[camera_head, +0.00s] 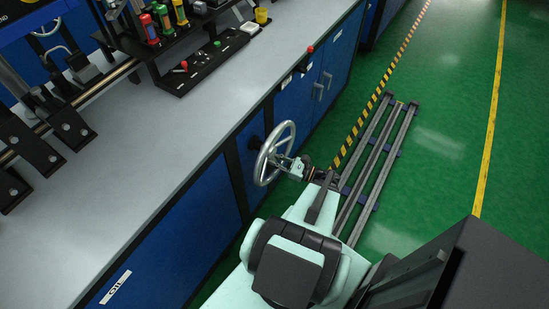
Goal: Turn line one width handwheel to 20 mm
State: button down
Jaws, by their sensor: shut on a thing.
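A silver spoked handwheel (275,153) stands out from the blue front of the bench, near the middle of the camera_head view. My gripper (293,166) reaches it from the right and is shut on the wheel at its right side. The exact contact of the fingers is small in the picture. No width scale or reading in mm can be made out. My pale green arm comes up from the bottom of the view.
The grey bench top (150,150) runs along the left, with a black control panel (205,65) and coloured cylinders (150,28) at the back. Dark floor rails (375,160) lie right of the bench. Green floor (445,130) is clear beyond them.

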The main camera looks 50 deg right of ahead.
jog(key=c, duration=1.1)
grip_release()
jog(key=shift+c, duration=0.2)
jog(key=v, duration=1.2)
